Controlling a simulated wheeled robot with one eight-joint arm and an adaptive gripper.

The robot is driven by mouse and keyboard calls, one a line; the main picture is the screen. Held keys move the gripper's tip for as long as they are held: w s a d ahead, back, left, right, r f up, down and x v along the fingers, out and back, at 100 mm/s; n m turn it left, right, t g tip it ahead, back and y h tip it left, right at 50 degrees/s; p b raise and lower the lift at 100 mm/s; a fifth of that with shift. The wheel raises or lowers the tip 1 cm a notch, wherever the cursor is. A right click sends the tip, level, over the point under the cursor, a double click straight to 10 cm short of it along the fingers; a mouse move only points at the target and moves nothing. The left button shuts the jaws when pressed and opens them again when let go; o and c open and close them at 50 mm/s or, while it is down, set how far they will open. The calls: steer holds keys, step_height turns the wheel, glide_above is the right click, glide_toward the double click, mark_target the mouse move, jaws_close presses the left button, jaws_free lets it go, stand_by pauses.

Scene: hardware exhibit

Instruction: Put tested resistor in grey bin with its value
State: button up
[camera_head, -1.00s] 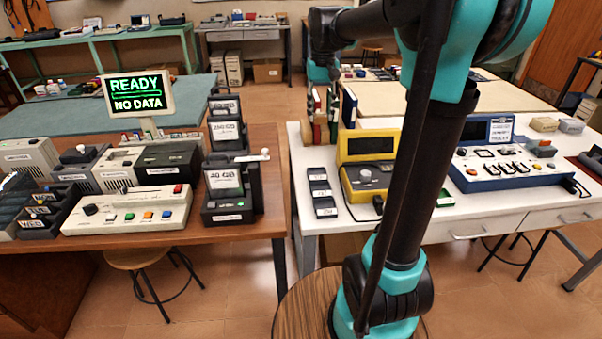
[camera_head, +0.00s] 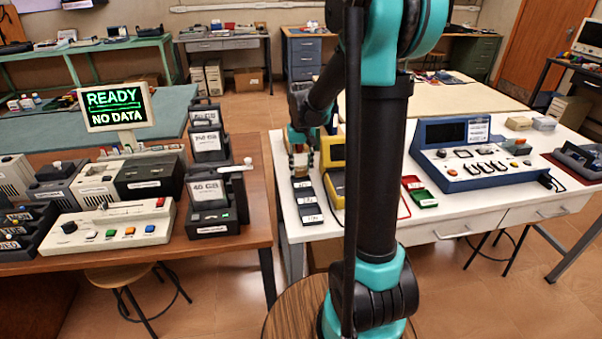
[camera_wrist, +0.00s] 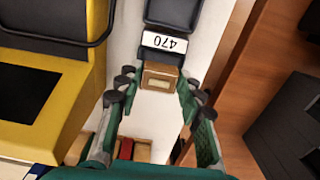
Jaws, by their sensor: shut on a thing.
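My gripper (camera_wrist: 155,88) is shut on a small tan block with a pale patch, taken as the resistor (camera_wrist: 160,78). In the head view my gripper (camera_head: 301,150) hangs above the white table, at the far end of a row of small dark grey bins (camera_head: 306,198). In the wrist view a grey bin (camera_wrist: 176,12) with a white label reading 470, upside down, lies just beyond the block. The block's underside is hidden, and I cannot tell its height above the table. The other bins' labels are too small to read in the head view.
A yellow meter (camera_head: 337,150) stands close beside the bins, partly behind my arm. A blue tester (camera_head: 470,158) and red and green trays (camera_head: 423,197) are farther right. Wooden pieces and a red one (camera_wrist: 126,148) show near my gripper. The wooden table (camera_head: 255,235) is left, across a gap.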

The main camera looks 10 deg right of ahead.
mark_target(301, 169)
steer(key=shift+f, duration=1.4)
steer(key=shift+f, duration=0.1)
steer(key=o, duration=1)
steer(key=shift+o, duration=0.2)
step_height(301, 169, up, 12)
